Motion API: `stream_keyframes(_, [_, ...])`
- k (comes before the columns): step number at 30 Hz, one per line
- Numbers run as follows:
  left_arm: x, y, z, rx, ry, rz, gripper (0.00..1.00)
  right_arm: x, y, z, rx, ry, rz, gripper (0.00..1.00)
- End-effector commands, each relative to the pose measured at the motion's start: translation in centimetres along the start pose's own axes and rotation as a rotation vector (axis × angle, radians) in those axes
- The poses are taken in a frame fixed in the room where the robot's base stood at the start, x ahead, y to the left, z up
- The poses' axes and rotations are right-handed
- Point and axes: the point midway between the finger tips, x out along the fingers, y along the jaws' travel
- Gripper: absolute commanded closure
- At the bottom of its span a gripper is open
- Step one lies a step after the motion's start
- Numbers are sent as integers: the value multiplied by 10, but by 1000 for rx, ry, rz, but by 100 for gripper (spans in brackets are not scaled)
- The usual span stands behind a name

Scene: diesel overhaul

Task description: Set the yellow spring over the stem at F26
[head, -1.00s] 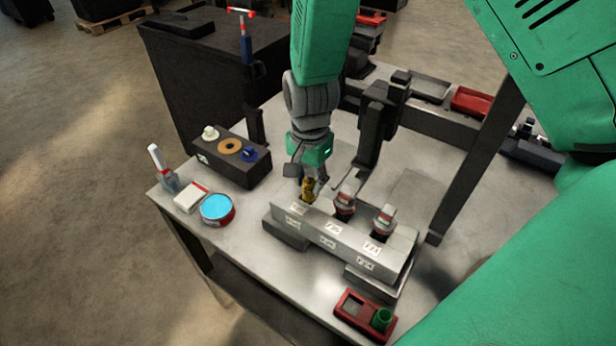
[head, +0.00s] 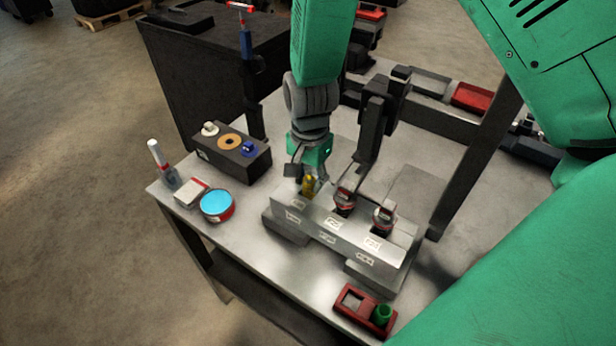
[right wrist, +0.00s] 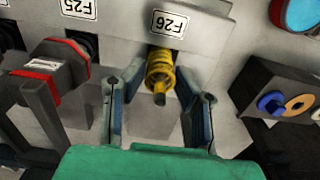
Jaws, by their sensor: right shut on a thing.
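The yellow spring (head: 309,185) is upright at the left end of the grey block (head: 335,228). In the right wrist view the spring (right wrist: 160,68) sits at the recess beside the F26 label (right wrist: 169,24). A narrower yellowish end points out from its middle; I cannot tell whether this is the stem or how far down the spring sits. My left gripper is not in view.
Two red-and-dark capped parts (head: 344,200) (head: 383,216) stand along the block beside the spring. A dark upright fixture (head: 374,125) rises close behind. A black box with rings (head: 222,167), a blue-topped tin (head: 216,205) and a red tray (head: 364,310) are on the table.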

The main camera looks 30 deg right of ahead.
Motion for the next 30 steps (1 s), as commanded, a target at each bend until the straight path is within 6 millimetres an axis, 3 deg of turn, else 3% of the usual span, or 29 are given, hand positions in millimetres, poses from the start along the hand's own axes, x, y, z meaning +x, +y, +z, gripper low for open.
stream_keyframes(18, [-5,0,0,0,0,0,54,1,0,0,0,0,0,100])
stream_keyframes(19, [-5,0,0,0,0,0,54,1,0,0,0,0,0,71])
stream_keyframes(21, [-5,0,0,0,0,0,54,1,0,0,0,0,0,50])
stream_keyframes(28, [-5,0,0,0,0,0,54,1,0,0,0,0,0,50])
stream_keyframes(30, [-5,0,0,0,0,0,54,1,0,0,0,0,0,33])
